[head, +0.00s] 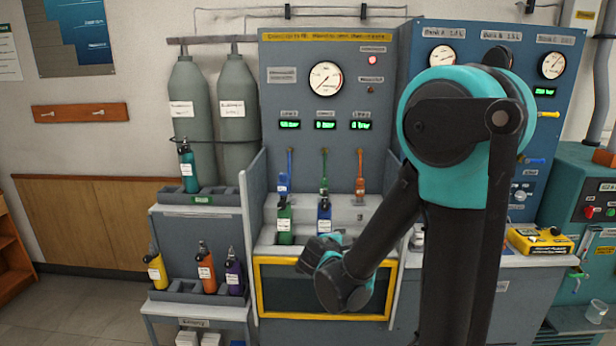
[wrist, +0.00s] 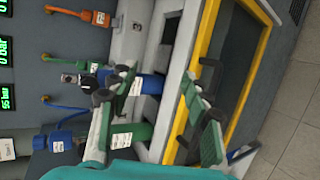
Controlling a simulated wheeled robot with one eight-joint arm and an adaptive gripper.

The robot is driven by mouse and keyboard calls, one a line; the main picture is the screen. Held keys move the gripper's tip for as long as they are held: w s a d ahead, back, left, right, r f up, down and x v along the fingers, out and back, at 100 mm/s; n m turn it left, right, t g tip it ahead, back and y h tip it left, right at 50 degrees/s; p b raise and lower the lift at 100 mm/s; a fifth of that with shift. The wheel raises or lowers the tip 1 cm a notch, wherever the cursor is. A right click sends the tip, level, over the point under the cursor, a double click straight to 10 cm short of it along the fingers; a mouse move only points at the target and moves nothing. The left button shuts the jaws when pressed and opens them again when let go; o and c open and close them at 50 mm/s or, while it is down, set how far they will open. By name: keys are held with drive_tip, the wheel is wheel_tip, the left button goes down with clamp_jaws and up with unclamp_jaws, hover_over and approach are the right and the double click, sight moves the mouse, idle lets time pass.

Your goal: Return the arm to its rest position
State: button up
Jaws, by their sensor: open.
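My arm reaches down and to the left across the right part of the head view, with its teal and black end in front of the testbench (head: 272,150). My gripper (wrist: 158,80) is open in the wrist view, its two green and black fingers spread apart with nothing held between them. Behind the fingers, a green bottle (wrist: 128,133) and a blue bottle (wrist: 151,84) stand in the bench bay. In the head view the green bottle (head: 284,225) and the blue bottle (head: 324,212) stand upright side by side. My gripper's fingertips are hard to make out in the head view.
A yellow-framed panel (head: 258,290) lies below the bay. A rack at left holds a yellow bottle (head: 155,270), an orange bottle (head: 206,272) and a purple bottle (head: 233,275). A teal bottle (head: 188,170) stands above. A yellow device (head: 540,240) lies on the right counter.

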drive_tip(key=s+d+f+m+g, duration=0.5)
drive_tip(key=s+d+m, duration=0.2)
drive_tip(key=s+d, duration=0.25)
drive_tip(key=s+f+m+g+y, duration=0.2)
drive_tip(key=s+f+m+y, duration=0.2)
drive_tip(key=s+m, duration=0.4)
drive_tip(key=shift+s+m+g+y, duration=0.3)
drive_tip(key=shift+s+g, duration=0.1)
drive_tip(key=shift+s, duration=1.45)
drive_tip(key=shift+c, duration=0.3)
